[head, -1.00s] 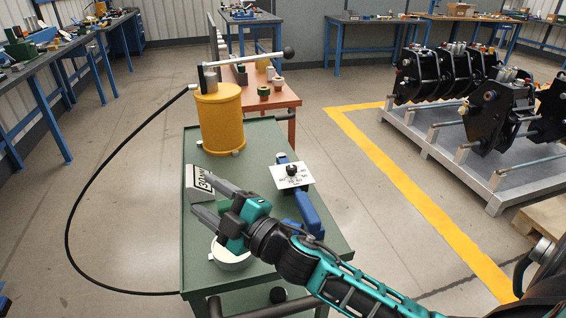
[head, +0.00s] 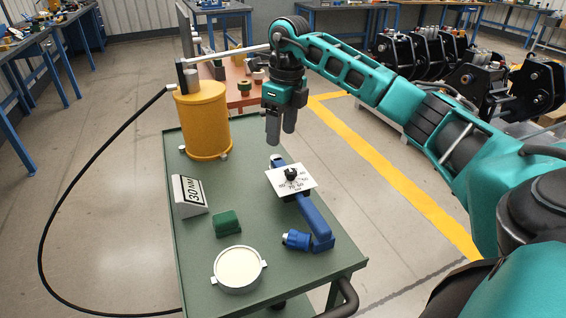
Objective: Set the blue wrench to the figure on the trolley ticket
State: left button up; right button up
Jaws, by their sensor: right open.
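The blue wrench (head: 312,218) lies on the green trolley (head: 200,245). A white dial plate (head: 278,180) with figures and a black knob (head: 291,174) sits on top of it. The figures around the knob are small; 60 and 70 seem to show near its front. The ticket (head: 188,195), a sloped white block reading "30 NM", stands on the trolley's left side. My right gripper (head: 281,138) points down above and slightly behind the dial, apart from it. It is open and empty, its two fingers close together in the picture. My left gripper is out of view.
A yellow cylinder (head: 203,120) with a lever and black hose (head: 75,190) stands at the trolley's back. A green block (head: 227,224), a round white-topped dish (head: 238,268) and a blue fitting (head: 296,240) lie in front. An orange table (head: 238,98) stands behind.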

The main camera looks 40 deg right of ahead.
aim_at(291, 171)
jog(key=shift+m+h, duration=0.3)
jog(key=shift+h, duration=0.1)
jog(key=f, duration=0.3)
jog(key=d+f, duration=0.1)
jog(key=f, duration=0.3)
jog(key=d+f+b, duration=0.1)
jog(key=f, duration=0.2)
jog(key=shift+s+d+f, duration=0.2)
jog(key=shift+s, duration=0.1)
jog(key=shift+f, duration=0.65)
jog(key=shift+c, duration=0.3)
jog(key=c, duration=1)
jog(key=shift+r, duration=0.1)
